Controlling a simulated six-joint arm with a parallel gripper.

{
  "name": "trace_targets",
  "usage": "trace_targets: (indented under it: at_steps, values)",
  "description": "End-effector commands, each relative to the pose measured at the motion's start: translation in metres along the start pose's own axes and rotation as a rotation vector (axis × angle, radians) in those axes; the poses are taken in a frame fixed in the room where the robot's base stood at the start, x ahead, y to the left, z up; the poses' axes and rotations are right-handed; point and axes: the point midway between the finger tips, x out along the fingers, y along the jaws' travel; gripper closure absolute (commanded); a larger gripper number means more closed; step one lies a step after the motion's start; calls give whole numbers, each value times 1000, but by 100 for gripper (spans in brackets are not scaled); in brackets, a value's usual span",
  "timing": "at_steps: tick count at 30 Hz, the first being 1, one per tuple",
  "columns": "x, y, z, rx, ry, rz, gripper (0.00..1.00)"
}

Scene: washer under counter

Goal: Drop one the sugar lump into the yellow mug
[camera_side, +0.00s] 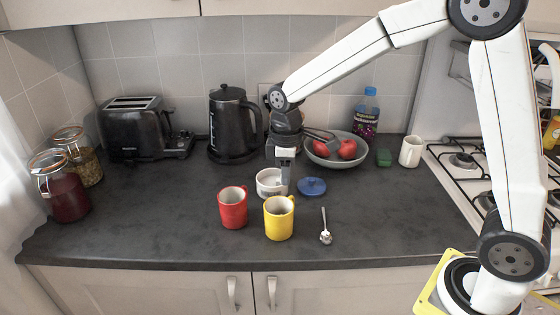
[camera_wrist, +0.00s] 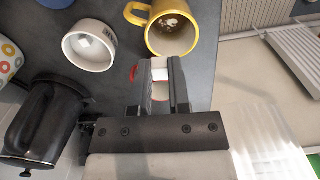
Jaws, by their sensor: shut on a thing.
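My gripper (camera_side: 285,172) points down above the counter, over or just behind the right side of the white sugar bowl (camera_side: 270,182). In the wrist view its fingers (camera_wrist: 160,78) are shut on a small white sugar lump (camera_wrist: 160,73). The yellow mug (camera_side: 279,219) stands upright in front of the bowl. The white bowl (camera_wrist: 68,47) there holds a white lump.
A red mug (camera_side: 233,208) stands left of the yellow mug; the fingers partly hide it in the wrist view. A blue lid (camera_side: 312,187) and a spoon (camera_side: 325,228) lie to the right. A kettle (camera_side: 231,125) and fruit bowl (camera_side: 322,158) stand behind.

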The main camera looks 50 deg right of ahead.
Motion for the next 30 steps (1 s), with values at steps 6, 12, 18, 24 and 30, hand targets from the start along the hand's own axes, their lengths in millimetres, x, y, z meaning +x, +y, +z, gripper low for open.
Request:
trace_targets:
  at_steps: [6, 12, 18, 24, 30]
  values:
    - [11, 0, 0, 0, -2, -2, 100]
    - [28, 0, 1, 0, -2, -2, 100]
    - [45, 0, 1, 0, -3, -2, 100]
    - [56, 0, 1, -1, -2, -2, 100]
    - [58, 0, 0, -1, 0, 0, 100]
